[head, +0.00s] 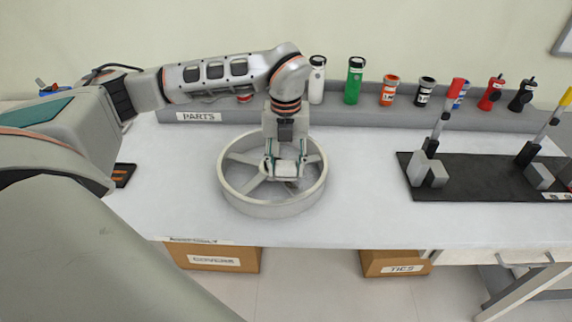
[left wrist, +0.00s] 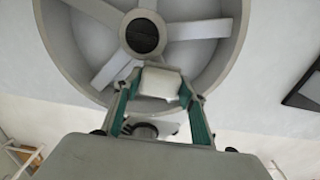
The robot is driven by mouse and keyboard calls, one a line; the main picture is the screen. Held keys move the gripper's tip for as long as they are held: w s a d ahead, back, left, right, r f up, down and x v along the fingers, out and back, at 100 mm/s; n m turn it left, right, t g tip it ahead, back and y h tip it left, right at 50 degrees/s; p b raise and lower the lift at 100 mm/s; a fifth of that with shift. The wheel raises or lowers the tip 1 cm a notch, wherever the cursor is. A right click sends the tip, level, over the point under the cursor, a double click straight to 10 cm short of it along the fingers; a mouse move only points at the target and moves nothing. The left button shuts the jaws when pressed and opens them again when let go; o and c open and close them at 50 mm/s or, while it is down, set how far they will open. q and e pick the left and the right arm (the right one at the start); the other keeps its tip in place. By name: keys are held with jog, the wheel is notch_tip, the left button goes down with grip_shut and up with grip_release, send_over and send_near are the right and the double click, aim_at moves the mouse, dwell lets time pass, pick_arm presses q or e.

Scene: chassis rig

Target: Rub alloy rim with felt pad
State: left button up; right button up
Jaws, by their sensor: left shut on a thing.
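The alloy rim (head: 232,194) is a pale grey spoked wheel lying flat on the white table. It also fills the top of the left wrist view (left wrist: 222,75), with its dark hub hole showing. My left gripper (head: 286,168) points down over the rim's inside. It is shut on a whitish block, which I take to be the felt pad (left wrist: 160,83); in the head view only a little of it shows between the fingers. The pad is over or close to the spokes; whether it touches them I cannot tell. My right gripper is not in view.
A grey shelf labelled PARTS (head: 198,116) runs along the back with several bottles and canisters. A black mat (head: 480,178) with upright tools lies at the right. A small dark tray (head: 124,174) is at the left. Cardboard boxes (head: 215,257) stand below the front edge.

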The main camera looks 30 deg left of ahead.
aim_at(294, 189)
pick_arm(q)
jog(key=shift+f+b, duration=0.4)
jog(key=shift+f, duration=0.5)
jog(key=shift+d, duration=0.1)
jog(key=shift+s+d+r+p, duration=0.1)
jog(key=shift+s+d+p, duration=0.2)
jog(key=shift+d, duration=0.45)
jog(key=shift+s+d+r+p, duration=0.1)
jog(key=shift+s+d, duration=0.25)
jog(key=shift+d, duration=0.35)
jog(key=shift+s+d+f, duration=0.1)
jog(key=shift+s+d, duration=0.05)
jog(key=shift+d, duration=0.15)
jog(key=shift+f, duration=0.1)
jog(key=shift+a, duration=0.1)
jog(key=shift+w+a+f, duration=0.1)
jog(key=shift+w+a, duration=0.15)
jog(key=shift+a, duration=0.35)
jog(key=shift+w+a+f, duration=0.1)
jog(key=shift+w+a, duration=0.15)
jog(key=shift+a, duration=0.35)
jog(key=shift+w+a, duration=0.25)
jog(key=shift+a, duration=0.35)
